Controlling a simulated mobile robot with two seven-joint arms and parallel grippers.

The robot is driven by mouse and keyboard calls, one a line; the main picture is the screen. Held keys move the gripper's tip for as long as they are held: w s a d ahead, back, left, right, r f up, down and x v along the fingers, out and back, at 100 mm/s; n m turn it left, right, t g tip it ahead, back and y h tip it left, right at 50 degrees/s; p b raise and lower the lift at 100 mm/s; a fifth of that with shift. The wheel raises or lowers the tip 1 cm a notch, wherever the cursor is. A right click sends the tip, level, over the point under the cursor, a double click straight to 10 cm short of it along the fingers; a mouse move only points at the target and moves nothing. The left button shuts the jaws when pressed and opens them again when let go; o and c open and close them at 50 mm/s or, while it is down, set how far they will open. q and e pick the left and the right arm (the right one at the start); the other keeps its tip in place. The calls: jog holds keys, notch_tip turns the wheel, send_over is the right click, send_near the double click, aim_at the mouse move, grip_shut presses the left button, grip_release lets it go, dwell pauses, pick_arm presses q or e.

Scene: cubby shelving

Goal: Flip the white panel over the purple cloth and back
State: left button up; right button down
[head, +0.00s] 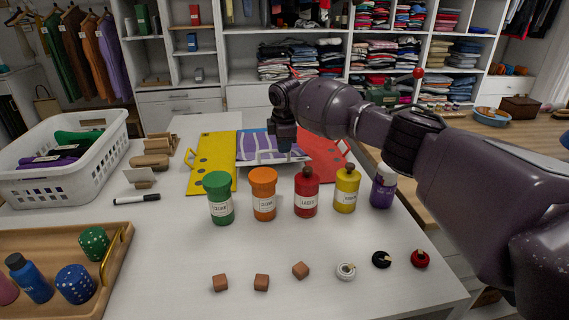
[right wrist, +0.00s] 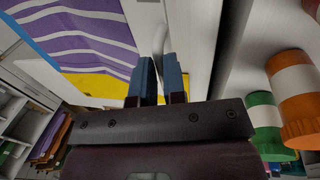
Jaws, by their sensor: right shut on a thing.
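The purple cloth (head: 262,147), striped with white, lies spread on the folding board between a yellow panel (head: 208,165) and a red panel (head: 318,155). The white panel (head: 262,160) shows as a pale strip along the cloth's near edge. My right gripper (head: 286,147) reaches down at this edge and hides part of the cloth. In the right wrist view, its two blue fingers (right wrist: 157,75) are shut on a thin white piece, apparently the white panel's handle, beside the striped cloth (right wrist: 85,35). My left gripper is out of view.
Several bottles, including the green-capped one (head: 220,198) and the orange one (head: 263,194), stand in a row just in front of the board. A white basket (head: 110,165) and a wooden tray (head: 125,245) are at left. Small cubes and rings lie nearer on the table.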

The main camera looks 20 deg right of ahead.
jog(key=w+r+b, duration=0.1)
jog(key=w+d+r+b, duration=0.1)
jog(key=w, duration=0.1)
jog(key=shift+r, duration=0.2)
jog(key=shift+w+d+r+b, duration=0.15)
jog(key=shift+w+r+b, duration=0.4)
jog(key=shift+r, duration=0.1)
jog(key=c, duration=1.6)
grip_release()
jog(key=o, duration=0.4)
jog(key=shift+w+f, duration=0.2)
jog(key=shift+w, duration=0.1)
jog(key=shift+r, duration=0.2)
jog(key=shift+r, duration=0.1)
jog(key=shift+r, duration=0.15)
